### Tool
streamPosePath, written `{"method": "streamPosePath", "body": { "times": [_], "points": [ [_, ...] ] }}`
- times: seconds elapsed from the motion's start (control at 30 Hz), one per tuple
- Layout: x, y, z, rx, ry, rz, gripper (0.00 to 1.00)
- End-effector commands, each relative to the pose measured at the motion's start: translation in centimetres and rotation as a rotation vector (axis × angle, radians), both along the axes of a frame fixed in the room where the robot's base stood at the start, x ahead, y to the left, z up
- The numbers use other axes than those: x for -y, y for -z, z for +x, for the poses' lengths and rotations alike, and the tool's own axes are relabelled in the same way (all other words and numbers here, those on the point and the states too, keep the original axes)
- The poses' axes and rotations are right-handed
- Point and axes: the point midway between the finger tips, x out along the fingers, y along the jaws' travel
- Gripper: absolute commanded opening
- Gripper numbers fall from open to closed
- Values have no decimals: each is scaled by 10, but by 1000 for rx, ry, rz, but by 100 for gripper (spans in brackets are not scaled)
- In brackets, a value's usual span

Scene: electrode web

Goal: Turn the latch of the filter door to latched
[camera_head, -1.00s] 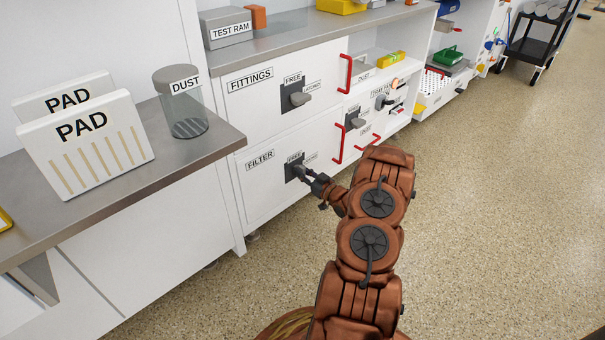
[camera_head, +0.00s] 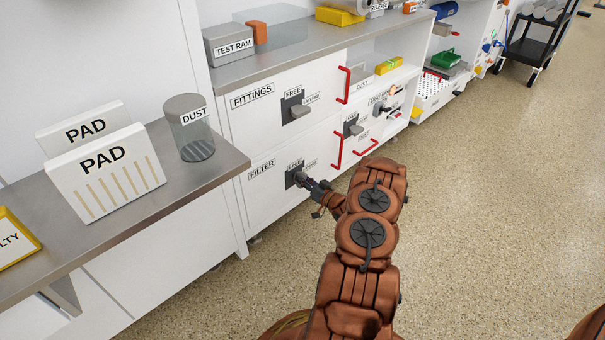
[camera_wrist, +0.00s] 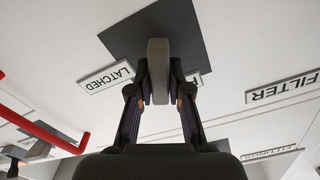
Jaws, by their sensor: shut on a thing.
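The white filter door (camera_head: 265,207) is the lower left panel of the cabinet, shut, with a FILTER label. Its latch has a dark square plate (camera_head: 291,171) that also shows in the wrist view (camera_wrist: 190,35). In the wrist view the grey latch handle (camera_wrist: 158,65) stands between the two fingers of my gripper (camera_wrist: 159,88), which is shut on it. The handle lies lengthwise between the LATCHED label (camera_wrist: 106,76) on the left and a label mostly hidden by the right finger. In the head view my gripper (camera_head: 304,179) covers most of the handle.
The fittings door latch (camera_head: 296,107) is above. Red bar handles (camera_head: 338,149) stand out to the right of the filter door; one (camera_wrist: 45,130) is at the left in the wrist view. The steel counter (camera_head: 190,195) juts out at left.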

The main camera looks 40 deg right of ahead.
Motion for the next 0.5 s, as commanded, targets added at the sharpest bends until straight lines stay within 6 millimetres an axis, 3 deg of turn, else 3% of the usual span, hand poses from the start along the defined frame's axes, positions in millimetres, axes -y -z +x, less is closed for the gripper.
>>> {"method": "streamPosePath", "body": {
  "times": [0.5],
  "points": [
    [2,0,0,11,-1,488,0]
  ]
}}
